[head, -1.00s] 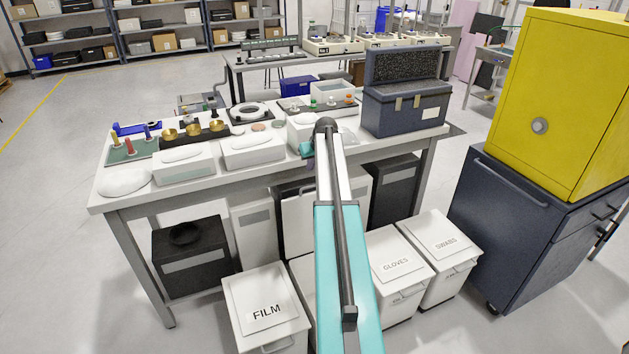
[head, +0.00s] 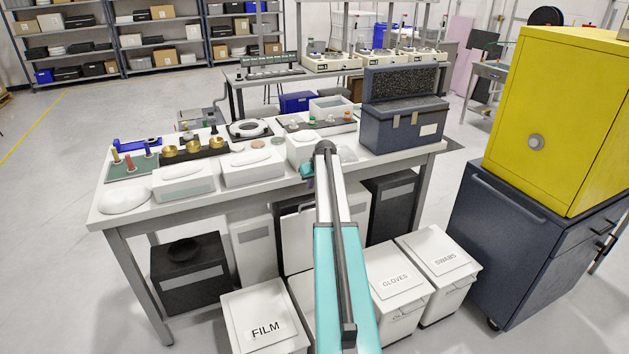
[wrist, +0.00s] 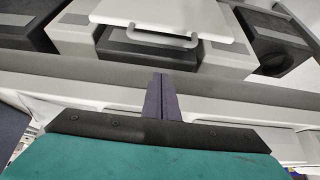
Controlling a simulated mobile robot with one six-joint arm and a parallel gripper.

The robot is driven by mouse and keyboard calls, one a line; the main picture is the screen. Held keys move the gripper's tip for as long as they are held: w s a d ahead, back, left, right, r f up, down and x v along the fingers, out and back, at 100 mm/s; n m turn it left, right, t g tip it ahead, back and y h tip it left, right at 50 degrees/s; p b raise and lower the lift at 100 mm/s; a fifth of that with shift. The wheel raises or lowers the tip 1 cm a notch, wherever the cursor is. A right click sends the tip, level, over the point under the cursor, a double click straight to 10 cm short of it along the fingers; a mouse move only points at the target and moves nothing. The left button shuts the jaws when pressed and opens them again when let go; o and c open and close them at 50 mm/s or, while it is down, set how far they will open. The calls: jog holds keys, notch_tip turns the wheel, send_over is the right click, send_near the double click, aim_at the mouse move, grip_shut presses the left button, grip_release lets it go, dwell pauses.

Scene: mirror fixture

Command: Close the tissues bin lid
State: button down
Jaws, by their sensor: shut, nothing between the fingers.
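No tissues label is readable in either view. A white bin (head: 300,291) between the FILM and GLOVES bins is mostly hidden behind my arm in the head view. A white panel (head: 296,240), which looks like a raised lid, stands upright behind it under the table edge. In the wrist view a white panel with a grey bar handle (wrist: 160,37) shows at the top centre, with dark surface beside it. My gripper (wrist: 160,80) is shut and empty. Its dark purple fingertips are apart from the handle.
The FILM bin (head: 263,322), GLOVES bin (head: 397,282) and SWABS bin (head: 440,262) have their lids down. The workbench (head: 130,233) holds tissue boxes and small parts. A dark cabinet (head: 520,260) stands at the right. Open floor lies at the left.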

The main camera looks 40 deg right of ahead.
jog(key=shift+s+a+f+p, duration=0.15)
jog(key=shift+f+p, duration=0.75)
jog(key=shift+f, duration=0.6)
jog(key=shift+s+d+f+p, duration=0.1)
jog(key=shift+f+p, duration=0.75)
jog(key=shift+f, duration=0.6)
jog(key=shift+s+a+f, duration=0.1)
